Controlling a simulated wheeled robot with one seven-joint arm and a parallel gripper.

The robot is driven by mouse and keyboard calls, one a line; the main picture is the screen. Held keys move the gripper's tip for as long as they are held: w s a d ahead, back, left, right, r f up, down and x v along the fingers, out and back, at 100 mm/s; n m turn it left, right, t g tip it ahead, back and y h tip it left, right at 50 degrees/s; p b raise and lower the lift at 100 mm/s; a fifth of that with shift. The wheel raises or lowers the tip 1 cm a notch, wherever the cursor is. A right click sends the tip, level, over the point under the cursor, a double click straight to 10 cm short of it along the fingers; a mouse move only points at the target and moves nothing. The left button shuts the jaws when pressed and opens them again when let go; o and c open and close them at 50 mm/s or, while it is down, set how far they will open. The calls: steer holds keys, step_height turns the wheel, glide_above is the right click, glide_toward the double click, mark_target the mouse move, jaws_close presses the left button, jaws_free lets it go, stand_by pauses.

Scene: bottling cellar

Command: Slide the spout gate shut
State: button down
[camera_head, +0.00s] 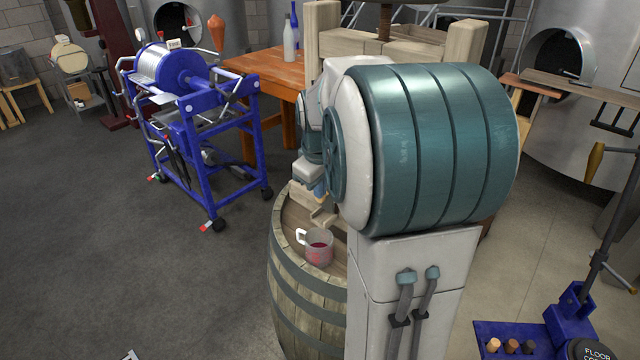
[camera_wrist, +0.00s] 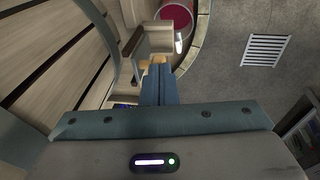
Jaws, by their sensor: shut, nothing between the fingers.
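The wooden spout (camera_head: 325,216) shows beside my arm in the head view, above the barrel top, partly hidden by my arm. In the wrist view the pale wooden spout (camera_wrist: 158,38) lies just beyond my fingertips. A dark upright strip (camera_wrist: 133,42) stands at its left side; I cannot tell whether it is the gate. My gripper (camera_wrist: 156,66) is shut and empty, its blue fingers together. Its tips are close to small yellowish wooden pieces (camera_wrist: 153,60) at the spout; contact cannot be told. In the head view my gripper (camera_head: 320,190) is mostly hidden behind my arm.
A mug (camera_head: 319,247) of red liquid stands on the barrel (camera_head: 300,300) beneath the spout; it also shows in the wrist view (camera_wrist: 176,16). A blue wheeled machine (camera_head: 205,130) and a wooden table (camera_head: 275,70) stand behind. The floor at left is clear.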

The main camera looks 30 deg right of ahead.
steer(key=shift+b+x, duration=0.3)
steer(key=shift+x, duration=0.55)
steer(key=shift+s+a+f, duration=0.1)
steer(key=shift+s+a, duration=0.05)
steer(key=shift+s, duration=0.1)
steer(key=p+v, duration=0.1)
steer(key=v, duration=1.3)
steer(key=shift+p, duration=0.35)
